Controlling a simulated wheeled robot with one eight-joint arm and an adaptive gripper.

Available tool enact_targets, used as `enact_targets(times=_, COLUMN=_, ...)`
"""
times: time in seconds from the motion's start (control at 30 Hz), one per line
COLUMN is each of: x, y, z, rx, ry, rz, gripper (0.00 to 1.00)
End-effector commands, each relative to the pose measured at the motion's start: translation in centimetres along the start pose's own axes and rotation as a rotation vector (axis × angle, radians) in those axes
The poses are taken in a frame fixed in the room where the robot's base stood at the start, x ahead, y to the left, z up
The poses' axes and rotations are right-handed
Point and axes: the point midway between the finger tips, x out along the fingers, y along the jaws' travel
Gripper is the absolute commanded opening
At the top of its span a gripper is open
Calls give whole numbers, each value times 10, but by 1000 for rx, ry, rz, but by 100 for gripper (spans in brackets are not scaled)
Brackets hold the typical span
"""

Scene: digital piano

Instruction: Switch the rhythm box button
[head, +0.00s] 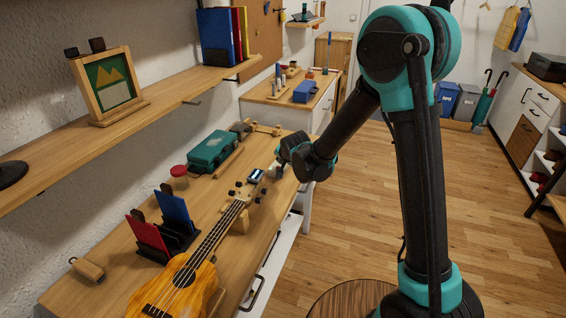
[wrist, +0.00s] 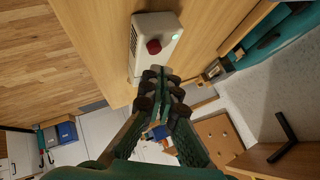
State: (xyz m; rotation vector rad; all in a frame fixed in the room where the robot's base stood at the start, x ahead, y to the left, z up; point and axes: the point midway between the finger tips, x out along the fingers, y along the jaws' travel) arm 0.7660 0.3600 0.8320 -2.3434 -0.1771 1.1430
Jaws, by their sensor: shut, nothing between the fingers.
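The rhythm box is a small white box (wrist: 136,62) with a round red button (wrist: 153,46) and a lit green light (wrist: 175,37), at the top of the wrist view on the wooden worktop. My gripper (wrist: 157,73) is shut and empty, its fingertips close to the box's lower end, beside the red button. I cannot tell whether they touch the box. In the head view my gripper (head: 283,157) is over the worktop's far right edge, and the box is mostly hidden by it.
A ukulele (head: 185,275) lies along the worktop (head: 110,253), its head near my gripper. A teal case (head: 212,150), a red round object (head: 178,171) and a rack with red and blue books (head: 174,210) stand nearby. The floor to the right is clear.

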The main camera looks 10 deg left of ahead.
Motion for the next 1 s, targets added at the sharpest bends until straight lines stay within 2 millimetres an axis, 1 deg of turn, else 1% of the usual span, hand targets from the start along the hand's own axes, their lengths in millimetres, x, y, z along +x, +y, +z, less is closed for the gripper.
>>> enact_targets(times=0.37, x=-3, y=-2, z=-2, rx=0, ry=0, rz=0, gripper=0)
enact_targets(times=0.8, x=-30, y=-22, z=-22, rx=0, ry=0, rz=0, gripper=0)
enact_targets(times=1.0, x=-36, y=-26, z=-26, rx=0, ry=0, rz=0, gripper=0)
